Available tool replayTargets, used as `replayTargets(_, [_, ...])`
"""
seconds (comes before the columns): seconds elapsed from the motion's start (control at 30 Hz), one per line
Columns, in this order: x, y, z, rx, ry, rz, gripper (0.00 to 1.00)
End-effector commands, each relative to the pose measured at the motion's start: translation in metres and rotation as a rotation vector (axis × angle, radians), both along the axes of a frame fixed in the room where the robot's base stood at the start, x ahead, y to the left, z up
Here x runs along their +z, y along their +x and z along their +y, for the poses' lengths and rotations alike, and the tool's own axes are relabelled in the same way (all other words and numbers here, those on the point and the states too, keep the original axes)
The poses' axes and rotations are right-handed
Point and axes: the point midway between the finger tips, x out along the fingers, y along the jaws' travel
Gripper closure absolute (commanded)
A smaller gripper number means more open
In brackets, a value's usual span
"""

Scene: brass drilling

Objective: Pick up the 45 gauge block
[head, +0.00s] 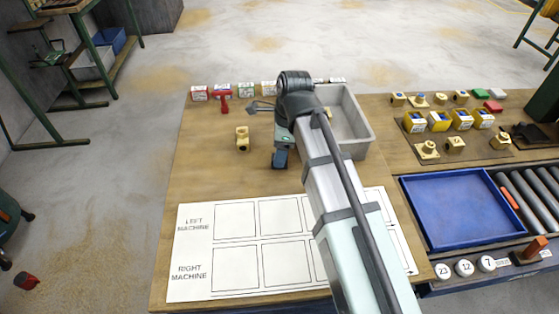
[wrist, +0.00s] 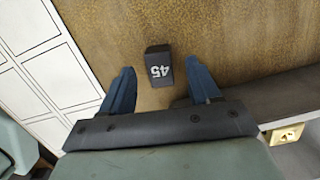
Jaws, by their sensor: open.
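The 45 gauge block (wrist: 159,66) is a small dark block with a white "45" on its face. In the wrist view it lies on the wooden table, between and slightly beyond my two blue fingertips. My gripper (wrist: 161,88) is open, with a finger on either side of the block's line and bare wood between them. In the head view my gripper (head: 280,158) points down over the table, left of the grey tray; the block cannot be made out there.
A grey tray (head: 362,150) stands right of my gripper. A white sheet with marked boxes (head: 195,280) lies at the front. A brass part (head: 242,138) and a red item (head: 224,103) stand to the left. A blue tray (head: 455,215) is at the right.

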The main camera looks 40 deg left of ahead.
Motion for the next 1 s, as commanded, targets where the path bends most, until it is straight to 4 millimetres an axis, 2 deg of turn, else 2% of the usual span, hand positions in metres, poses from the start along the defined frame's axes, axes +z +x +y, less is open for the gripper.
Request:
replayTargets(0.2, [-0.025,-0.001,0.0,0.0,-0.001,-0.001,0.38])
replayTargets(0.5, [-0.029,-0.002,0.001,0.0,0.0,-0.001,0.38])
replayTargets(1.0, [-0.029,-0.002,0.001,0.0,0.001,-0.001,0.86])
